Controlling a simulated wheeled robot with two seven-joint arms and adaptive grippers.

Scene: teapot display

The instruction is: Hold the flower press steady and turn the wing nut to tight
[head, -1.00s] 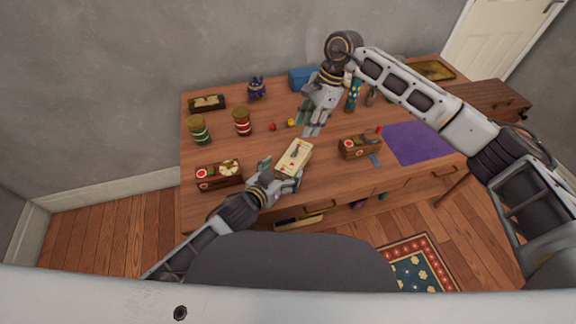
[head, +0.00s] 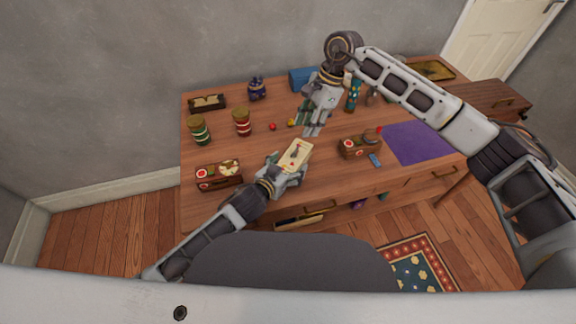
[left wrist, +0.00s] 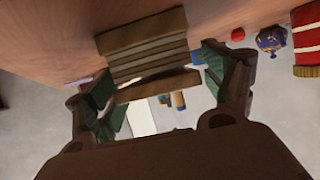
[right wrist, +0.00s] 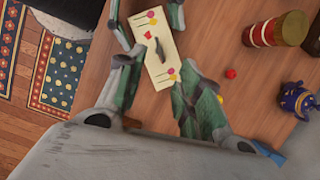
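The flower press (head: 297,155) is a cream board with printed flowers and a dark wing nut (right wrist: 161,49) in its middle. In the left wrist view its layered wooden edge (left wrist: 150,60) lies between my fingers. My left gripper (head: 283,166) clasps the near end of the press, one finger on each side. The press looks tilted; whether it clears the table is unclear. My right gripper (head: 313,132) is open and empty, pointing down beyond the press's far end. Its spread fingers also show in the right wrist view (right wrist: 160,88), short of the wing nut.
A wooden box (head: 218,174) stands left of the press, another (head: 358,147) to its right. Red (head: 242,122) and green (head: 200,130) striped jars, a purple teapot (head: 256,88) and small balls (head: 273,127) stand farther back. A purple mat (head: 418,143) lies at the right.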

